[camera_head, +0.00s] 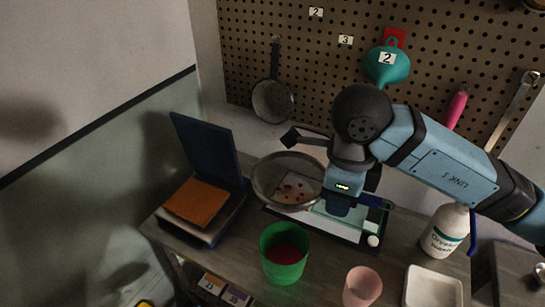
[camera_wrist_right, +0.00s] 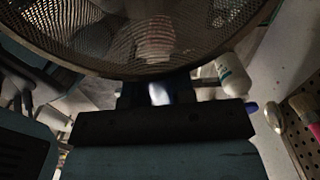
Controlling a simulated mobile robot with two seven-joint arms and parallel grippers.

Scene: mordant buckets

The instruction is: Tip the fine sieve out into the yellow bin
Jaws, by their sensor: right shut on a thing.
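A round sieve (camera_head: 287,180) with a metal rim and grey mesh is held above the back of the bench, in front of the pegboard. My right gripper (camera_head: 342,193) is shut on it at its right side; the grip itself is mostly hidden. In the right wrist view the mesh bowl (camera_wrist_right: 150,35) fills the top. Small reddish-brown spots show at the mesh; I cannot tell whether they lie in it or beneath it. A small piece of something yellow (camera_head: 145,303) shows at the bottom edge, possibly the yellow bin. My left gripper is not in view.
A green bucket (camera_head: 284,254) with red contents stands below the sieve. A pink cup (camera_head: 362,287), white tray (camera_head: 433,288) and white bottle (camera_head: 444,232) stand right. A blue lidded box with an orange top (camera_head: 197,202) stands left. Another sieve (camera_head: 272,100) hangs on the pegboard.

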